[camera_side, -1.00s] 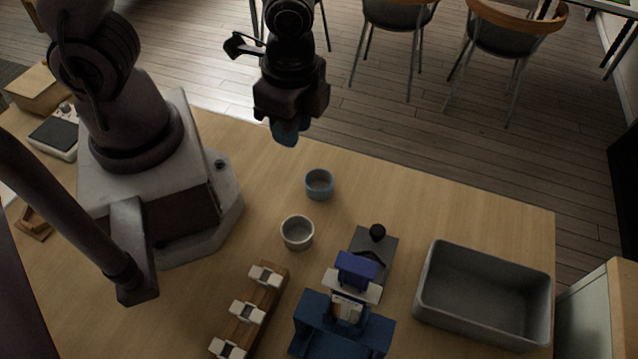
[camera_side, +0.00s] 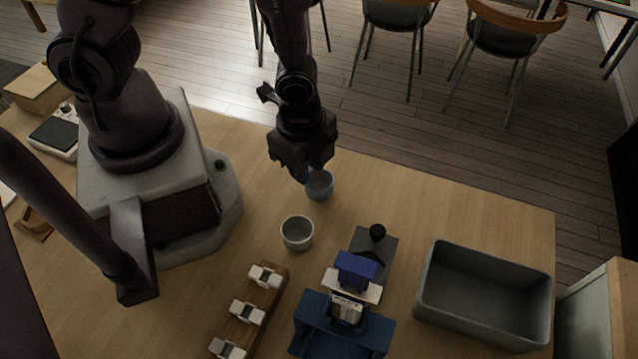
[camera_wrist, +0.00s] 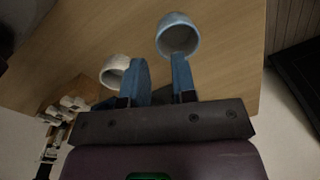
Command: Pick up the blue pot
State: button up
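The blue pot (camera_side: 319,188) is a small open round cup standing upright on the table; in the wrist view it is beyond the fingertips (camera_wrist: 164,40). My gripper (camera_side: 304,175) is just above and left of it in the side view, its lower end close to the pot's rim. In the wrist view my gripper (camera_wrist: 160,62) has its two blue fingers apart with nothing between them. The right fingertip overlaps the pot's near rim; I cannot tell whether it touches or is inside.
A whitish pot (camera_side: 297,234) stands near the blue one; in the wrist view it is beside the left finger (camera_wrist: 113,75). A wooden rack with white pieces (camera_side: 250,312), a blue stand (camera_side: 315,318) and a grey bin (camera_side: 432,300) occupy the front. Table right of the blue pot is clear.

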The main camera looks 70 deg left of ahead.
aim_at(312, 196)
jog(key=shift+w+d+f, duration=0.1)
jog(key=shift+w+f, duration=0.1)
jog(key=shift+f, duration=1.05)
jog(key=shift+w+f, duration=0.15)
jog(key=shift+f, duration=1.1)
jog(key=shift+c, duration=0.2)
grip_shut()
